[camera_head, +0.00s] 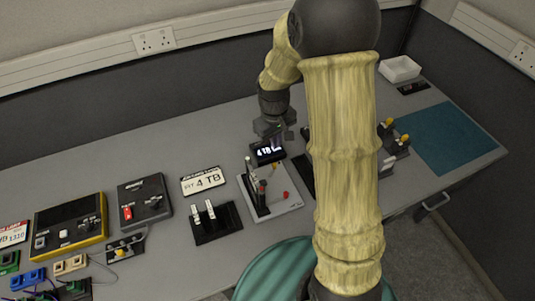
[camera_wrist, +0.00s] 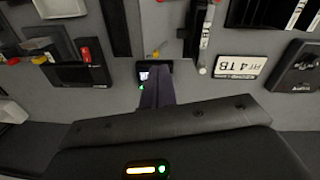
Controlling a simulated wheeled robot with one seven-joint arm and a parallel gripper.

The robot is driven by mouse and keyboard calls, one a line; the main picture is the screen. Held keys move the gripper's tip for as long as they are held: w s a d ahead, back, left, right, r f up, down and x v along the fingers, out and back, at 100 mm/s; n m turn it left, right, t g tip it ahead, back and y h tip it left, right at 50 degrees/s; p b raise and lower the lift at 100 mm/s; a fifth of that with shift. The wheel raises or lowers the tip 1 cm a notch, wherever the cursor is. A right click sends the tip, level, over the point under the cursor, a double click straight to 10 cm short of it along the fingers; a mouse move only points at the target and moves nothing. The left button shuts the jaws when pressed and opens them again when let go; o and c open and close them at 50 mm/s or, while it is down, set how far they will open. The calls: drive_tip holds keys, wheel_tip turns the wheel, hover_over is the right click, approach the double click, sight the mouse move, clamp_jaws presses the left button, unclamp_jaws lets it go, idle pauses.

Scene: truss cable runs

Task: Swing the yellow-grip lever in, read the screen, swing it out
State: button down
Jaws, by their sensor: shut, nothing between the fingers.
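The small black screen (camera_head: 267,152) is lit with white characters that look like "4 TB", with the left edge hard to read. A yellow grip (camera_head: 274,166) shows just in front of it, at the back of the light grey lever panel (camera_head: 290,204). In the wrist view the yellow grip (camera_wrist: 157,51) is small, and the screen (camera_wrist: 143,76) is partly hidden by my fingers. My gripper (camera_head: 275,130) is shut and empty, just above and behind the screen; its dark fingers (camera_wrist: 157,88) also show in the wrist view. I cannot tell whether it touches anything.
A white plate (camera_head: 202,180) reading "4 TB" lies left of the screen. The panel also carries a red knob (camera_head: 285,195) and a dark lever (camera_head: 262,188). A black two-lever unit (camera_head: 216,224) stands in front left. Other yellow-tipped levers (camera_head: 404,138) stand right of my arm.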

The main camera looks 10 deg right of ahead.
drive_tip(key=w+a+f+n+g+h+p, duration=0.1)
drive_tip(key=w+f+n+p, duration=0.3)
drive_tip(key=w+f, duration=0.5)
drive_tip(key=shift+w+a+f+n+g+p, duration=0.15)
drive_tip(key=shift+w+a+n+g+p, duration=0.25)
drive_tip(key=shift+a+g, duration=0.35)
drive_tip(key=shift+s, duration=0.1)
drive_tip(key=p, duration=0.4)
approach(272, 170)
drive_tip(key=f, duration=0.3)
drive_tip(key=w+f, duration=0.1)
drive_tip(key=f, duration=0.1)
drive_tip(key=shift+d+f, duration=0.25)
drive_tip(key=shift+f, duration=0.05)
